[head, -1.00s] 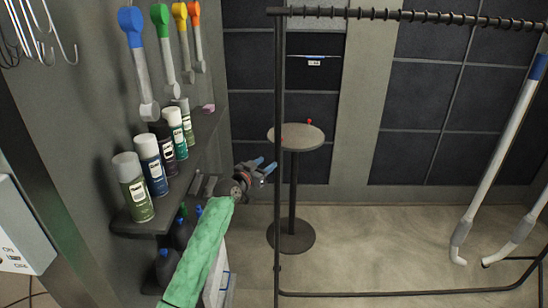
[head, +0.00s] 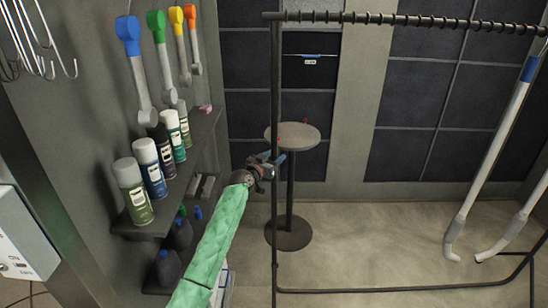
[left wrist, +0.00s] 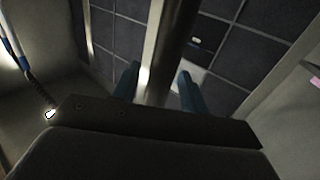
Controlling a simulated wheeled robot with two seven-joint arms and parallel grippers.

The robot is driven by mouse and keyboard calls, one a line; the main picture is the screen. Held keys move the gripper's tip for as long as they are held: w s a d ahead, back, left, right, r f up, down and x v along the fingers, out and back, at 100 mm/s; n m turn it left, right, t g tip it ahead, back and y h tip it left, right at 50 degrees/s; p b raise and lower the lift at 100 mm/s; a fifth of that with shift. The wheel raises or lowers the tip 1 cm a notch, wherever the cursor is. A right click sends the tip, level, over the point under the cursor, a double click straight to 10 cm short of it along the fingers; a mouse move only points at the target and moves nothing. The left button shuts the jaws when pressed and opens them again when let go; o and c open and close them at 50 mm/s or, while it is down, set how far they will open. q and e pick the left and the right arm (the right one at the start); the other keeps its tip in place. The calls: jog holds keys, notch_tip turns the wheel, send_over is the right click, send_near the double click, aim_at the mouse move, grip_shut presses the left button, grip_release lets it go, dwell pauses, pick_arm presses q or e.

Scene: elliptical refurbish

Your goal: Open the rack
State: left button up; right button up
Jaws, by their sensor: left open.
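The rack is a black metal frame with a tall left post (head: 275,105), a coiled top rod (head: 400,17) and a bottom bar (head: 400,290). My left gripper (head: 274,160), on a green-sleeved arm, is at the left post at about half its height. Its blue fingers are open. In the left wrist view the dark post (left wrist: 178,35) runs between the two open fingers (left wrist: 158,84); whether it touches either finger cannot be told. My right gripper is not in view.
A small round table (head: 300,134) stands behind the post. A wall shelf (head: 185,170) with several spray cans (head: 153,165) is at left, below hanging scoop-like tools (head: 135,70). White tubes (head: 490,160) hang at right. The floor (head: 390,240) inside the frame is clear.

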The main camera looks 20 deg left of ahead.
pick_arm(q)
grip_shut()
